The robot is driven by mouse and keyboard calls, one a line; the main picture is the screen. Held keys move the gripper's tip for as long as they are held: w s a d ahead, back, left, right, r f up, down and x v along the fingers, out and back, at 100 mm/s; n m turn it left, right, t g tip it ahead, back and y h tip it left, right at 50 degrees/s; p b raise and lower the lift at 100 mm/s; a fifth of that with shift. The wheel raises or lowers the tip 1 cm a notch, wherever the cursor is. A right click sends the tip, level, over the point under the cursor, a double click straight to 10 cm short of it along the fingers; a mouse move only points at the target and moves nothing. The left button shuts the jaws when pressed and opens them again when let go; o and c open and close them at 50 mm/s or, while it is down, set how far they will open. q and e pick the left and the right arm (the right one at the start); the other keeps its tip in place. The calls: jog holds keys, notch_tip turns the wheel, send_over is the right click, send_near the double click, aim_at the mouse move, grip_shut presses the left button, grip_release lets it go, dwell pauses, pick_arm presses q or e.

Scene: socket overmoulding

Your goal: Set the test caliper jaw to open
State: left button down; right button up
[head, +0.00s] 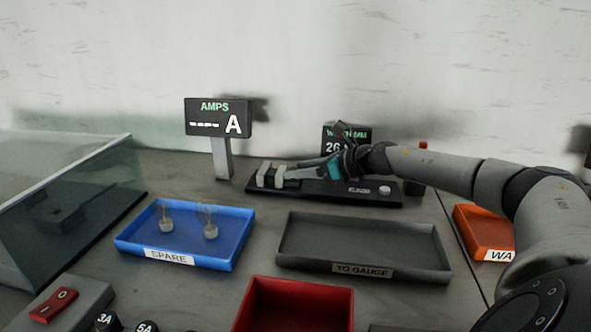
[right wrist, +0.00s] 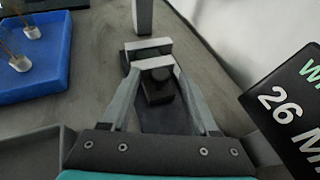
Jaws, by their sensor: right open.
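The test caliper (head: 350,190) is a long black base on the bench below the width display. Pale grey jaw blocks (head: 265,176) stand at its left end; they also show in the right wrist view (right wrist: 148,46), with a narrow gap between them. My right gripper (head: 290,176) reaches in from the right, low over the caliper. In the right wrist view its two fingers (right wrist: 158,82) stand apart, either side of a black block behind the nearer jaw. I cannot tell whether they touch it. My left gripper is not visible.
The AMPS display (head: 217,118) stands behind left of the caliper. In front are a blue SPARE tray (head: 130,240) with two parts, an empty grey TO GAUGE tray (head: 362,270) and a red bin (head: 295,288). A glass cover (head: 75,190) is left, an orange tray (head: 480,222) right.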

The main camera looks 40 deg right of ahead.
grip_shut()
dwell(0.5)
dwell(0.9)
